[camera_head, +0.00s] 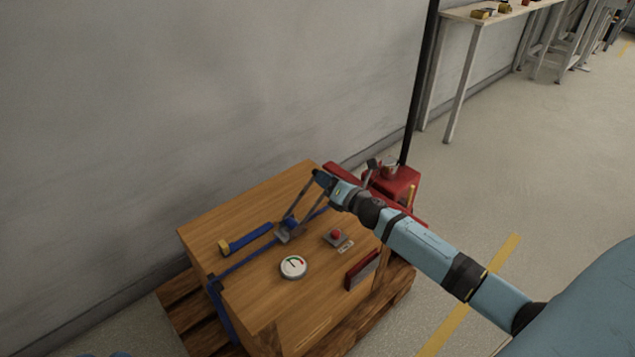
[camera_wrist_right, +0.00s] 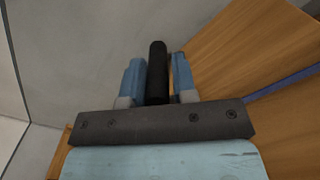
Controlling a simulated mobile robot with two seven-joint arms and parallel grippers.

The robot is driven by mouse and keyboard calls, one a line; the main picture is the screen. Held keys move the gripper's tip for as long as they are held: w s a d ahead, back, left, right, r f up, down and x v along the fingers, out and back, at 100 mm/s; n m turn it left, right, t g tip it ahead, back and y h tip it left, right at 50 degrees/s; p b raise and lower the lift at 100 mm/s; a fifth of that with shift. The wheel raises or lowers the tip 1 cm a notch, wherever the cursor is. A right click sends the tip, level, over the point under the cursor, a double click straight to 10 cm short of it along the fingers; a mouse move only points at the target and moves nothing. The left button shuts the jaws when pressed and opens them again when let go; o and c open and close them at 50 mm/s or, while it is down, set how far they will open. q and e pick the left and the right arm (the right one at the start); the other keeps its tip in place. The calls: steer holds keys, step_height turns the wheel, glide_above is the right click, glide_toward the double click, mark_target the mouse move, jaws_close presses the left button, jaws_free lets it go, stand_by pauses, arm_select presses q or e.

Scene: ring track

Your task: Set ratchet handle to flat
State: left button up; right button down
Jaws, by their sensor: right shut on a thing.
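The ratchet (camera_head: 288,229) sits on a blue strap (camera_head: 238,265) across the top of a wooden crate (camera_head: 262,318). Its handle (camera_head: 297,204) stands raised at a slant from the ratchet, running up to my right gripper (camera_head: 319,178). The right gripper's two blue fingers (camera_wrist_right: 158,85) are shut on the black grip of the handle (camera_wrist_right: 157,62), which shows between them in the right wrist view. The gripper hides the handle's upper end in the head view. My left gripper does not show.
On the crate top lie a blue bar with a yellow end (camera_head: 246,239), a round gauge (camera_head: 293,267), a red button (camera_head: 337,234) and a dark red block (camera_head: 362,270). The crate rests on a wooden pallet (camera_head: 177,303). A red pallet jack (camera_head: 396,186) stands behind, and a wall at left.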

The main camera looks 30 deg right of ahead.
steer(key=d+f+m, duration=0.1)
steer(key=f, duration=0.1)
steer(key=d+f+m+b, duration=0.1)
steer(key=f+m, duration=0.1)
steer(key=shift+w+d+f, duration=0.1)
steer(key=shift+d, duration=0.1)
steer(key=shift+d+f+m, duration=0.3)
steer(key=shift+f+m, duration=0.4)
steer(key=shift+m, duration=0.1)
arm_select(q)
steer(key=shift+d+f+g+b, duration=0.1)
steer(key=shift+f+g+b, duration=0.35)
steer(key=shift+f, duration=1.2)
arm_select(e)
steer(key=shift+d+f+m, duration=0.2)
steer(key=shift+f+m, duration=0.5)
steer(key=shift+f, duration=0.05)
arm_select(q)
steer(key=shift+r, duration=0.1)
arm_select(e)
steer(key=c, duration=1.1)
jaws_free()
steer(key=shift+o, duration=0.4)
steer(key=shift+w, duration=0.1)
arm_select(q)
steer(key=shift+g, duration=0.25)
